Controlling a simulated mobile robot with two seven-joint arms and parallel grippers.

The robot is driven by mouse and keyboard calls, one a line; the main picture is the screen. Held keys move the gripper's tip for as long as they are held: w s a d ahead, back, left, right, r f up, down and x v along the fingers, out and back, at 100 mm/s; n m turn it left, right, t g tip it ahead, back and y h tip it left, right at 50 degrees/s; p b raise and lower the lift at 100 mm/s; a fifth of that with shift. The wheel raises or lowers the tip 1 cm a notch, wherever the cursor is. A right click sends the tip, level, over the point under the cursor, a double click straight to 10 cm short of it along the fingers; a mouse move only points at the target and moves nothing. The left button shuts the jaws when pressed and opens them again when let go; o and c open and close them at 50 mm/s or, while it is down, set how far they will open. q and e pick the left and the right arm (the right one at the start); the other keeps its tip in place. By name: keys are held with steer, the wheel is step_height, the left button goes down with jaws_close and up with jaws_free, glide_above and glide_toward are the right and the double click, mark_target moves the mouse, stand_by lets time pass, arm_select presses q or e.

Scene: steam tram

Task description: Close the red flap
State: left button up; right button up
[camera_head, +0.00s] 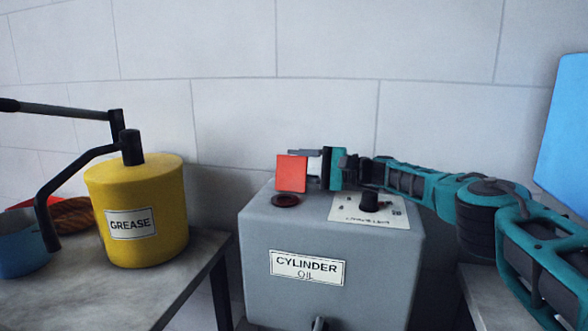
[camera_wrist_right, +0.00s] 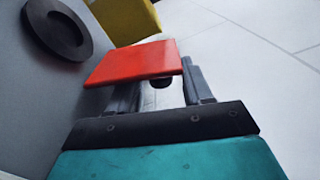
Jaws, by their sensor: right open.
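The red flap (camera_head: 291,173) stands raised, roughly upright, at the back of a dark round filler opening (camera_head: 286,201) on top of the grey cylinder oil box (camera_head: 262,232). My right gripper (camera_head: 308,165) comes in from the right, low over the box top, with its fingers at the flap. The opening's dark ring (camera_wrist_right: 65,50) shows at the upper left there. My left gripper is out of view.
A black knob (camera_head: 369,201) on a white plate sits under my right forearm. A yellow grease can (camera_head: 162,232) with a black handle and a blue pot (camera_head: 22,243) stand on the left bench. A tiled wall (camera_head: 330,110) is close behind. A blue panel (camera_head: 570,130) is at right.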

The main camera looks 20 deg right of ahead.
steer(key=shift+w+a, duration=0.35)
steer(key=shift+a, duration=0.2)
jaws_close()
stand_by(0.4)
